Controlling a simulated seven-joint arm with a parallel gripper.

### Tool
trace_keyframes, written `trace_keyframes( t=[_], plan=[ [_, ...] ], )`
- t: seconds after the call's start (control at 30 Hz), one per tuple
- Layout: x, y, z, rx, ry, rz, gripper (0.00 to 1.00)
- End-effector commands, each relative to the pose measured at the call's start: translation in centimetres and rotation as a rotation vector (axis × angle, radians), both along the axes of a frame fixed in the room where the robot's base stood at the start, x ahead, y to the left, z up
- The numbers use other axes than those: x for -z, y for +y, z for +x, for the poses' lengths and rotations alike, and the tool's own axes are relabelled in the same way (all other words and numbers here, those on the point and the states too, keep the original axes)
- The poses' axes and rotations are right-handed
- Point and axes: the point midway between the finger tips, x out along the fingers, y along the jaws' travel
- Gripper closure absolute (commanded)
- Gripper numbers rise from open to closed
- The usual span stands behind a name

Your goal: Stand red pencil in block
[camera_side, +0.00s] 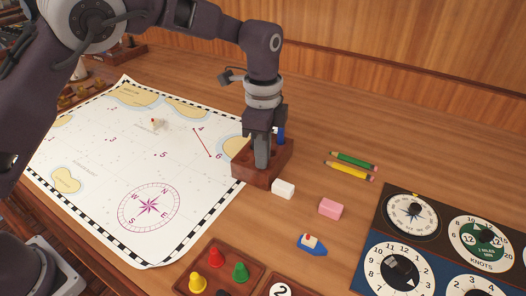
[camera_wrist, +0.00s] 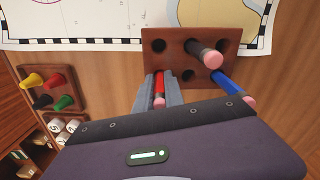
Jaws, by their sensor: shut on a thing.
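The wooden block (camera_side: 248,170) stands at the right edge of the chart in the side view; its holed top shows in the wrist view (camera_wrist: 174,57). My gripper (camera_side: 262,163) is at the block in the side view. In the wrist view my gripper (camera_wrist: 158,92) is shut on the red pencil (camera_wrist: 159,86), pink eraser end towards the camera. The pencil lines up with the block's near-left corner; its lower end is hidden, so I cannot tell how deep it sits. The side view hides the red pencil.
A blue pencil (camera_wrist: 228,84) and a dark pencil (camera_wrist: 205,52) stand in the block. Green (camera_side: 354,161) and yellow (camera_side: 349,172) pencils lie to the right.

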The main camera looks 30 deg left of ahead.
Motion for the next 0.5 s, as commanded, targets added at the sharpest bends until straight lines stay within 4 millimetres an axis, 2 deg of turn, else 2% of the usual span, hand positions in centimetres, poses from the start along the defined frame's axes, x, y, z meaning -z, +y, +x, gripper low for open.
trace_keyframes(
  t=[0.07, 0.1, 0.2, 0.5],
  plan=[
    [0.01, 0.01, 0.00, 0.000, 0.000, 0.000, 1.00],
    [0.01, 0.01, 0.00, 0.000, 0.000, 0.000, 0.79],
    [0.01, 0.00, 0.00, 0.000, 0.000, 0.000, 0.61],
    [-0.23, -0.01, 0.03, 0.000, -0.001, -0.001, 0.61]
  ],
)
